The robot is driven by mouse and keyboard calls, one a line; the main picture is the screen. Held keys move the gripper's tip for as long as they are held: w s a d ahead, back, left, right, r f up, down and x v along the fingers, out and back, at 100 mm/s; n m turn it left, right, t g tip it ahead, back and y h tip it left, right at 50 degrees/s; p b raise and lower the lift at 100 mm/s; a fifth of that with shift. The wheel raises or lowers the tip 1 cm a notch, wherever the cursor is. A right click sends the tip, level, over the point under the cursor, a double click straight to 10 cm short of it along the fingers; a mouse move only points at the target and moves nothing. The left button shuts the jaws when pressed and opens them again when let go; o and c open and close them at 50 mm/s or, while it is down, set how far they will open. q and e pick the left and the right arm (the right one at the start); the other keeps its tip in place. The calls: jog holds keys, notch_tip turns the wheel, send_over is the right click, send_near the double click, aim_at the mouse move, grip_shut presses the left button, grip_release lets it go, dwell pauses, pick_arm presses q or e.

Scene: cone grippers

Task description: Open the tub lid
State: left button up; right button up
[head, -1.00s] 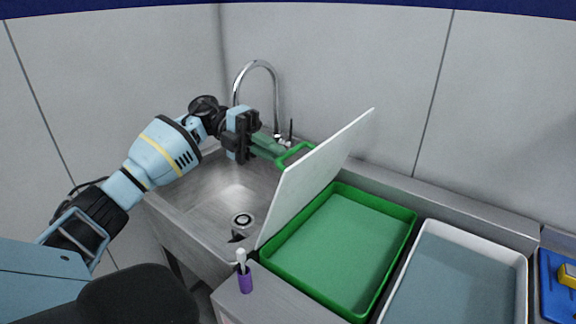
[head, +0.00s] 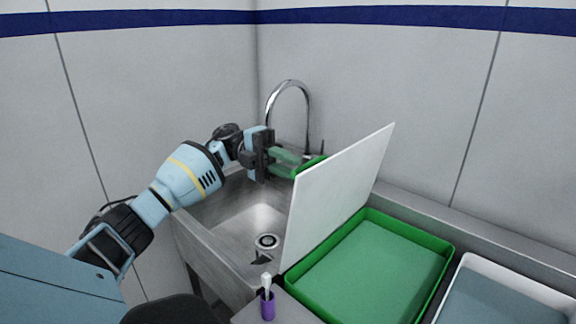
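The green tub (head: 440,262) sits on the counter to the right of the sink, its inside open to view. Its white lid (head: 340,190) stands steeply raised along the tub's left side. A green handle (head: 314,161) shows at the lid's sink-facing side, mostly hidden behind the lid. My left gripper (head: 288,163) is over the sink, its green fingers pointing right at the handle, touching it or very close. Whether the fingers are shut on it cannot be told. My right gripper is out of view.
A steel sink (head: 225,218) with a curved faucet (head: 291,83) lies behind and below my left arm. A purple cup (head: 267,306) with a white-topped item stands at the counter's front. A white-rimmed tray (head: 482,264) is right of the tub.

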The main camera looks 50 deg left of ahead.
pick_arm(q)
jog(key=shift+o, duration=1.2)
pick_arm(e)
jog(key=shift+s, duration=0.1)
